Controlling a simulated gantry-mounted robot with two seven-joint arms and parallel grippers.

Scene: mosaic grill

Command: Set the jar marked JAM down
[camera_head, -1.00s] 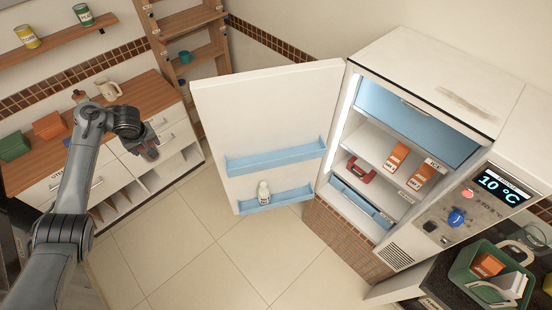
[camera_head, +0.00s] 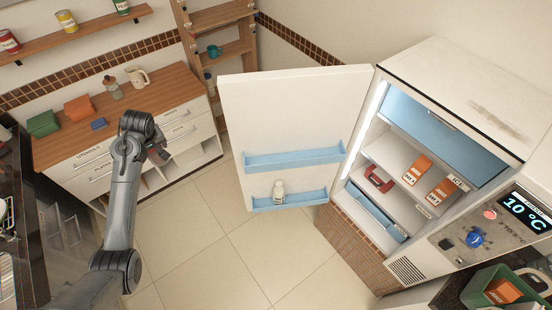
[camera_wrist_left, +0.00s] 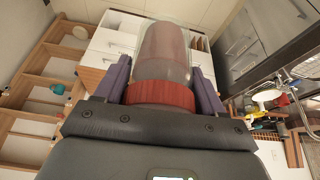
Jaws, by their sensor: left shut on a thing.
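A clear jar with a red lid and dark reddish contents (camera_wrist_left: 165,55) is between the two fingers of my left gripper (camera_wrist_left: 164,85) in the left wrist view. The gripper is shut on it near the lid. I cannot see a JAM mark on it from here. In the head view my left gripper (camera_head: 160,155) is in the air in front of the wooden-topped drawer cabinet, and the jar is too small to make out well there. My right gripper is not in view.
The cabinet's wooden top (camera_head: 165,92) holds a green box (camera_head: 43,124), an orange box (camera_head: 79,108), a moka pot (camera_head: 113,88) and a pitcher (camera_head: 138,77). The fridge door (camera_head: 290,110) stands open, with a white bottle (camera_head: 279,192) on its lower shelf. The tiled floor is clear.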

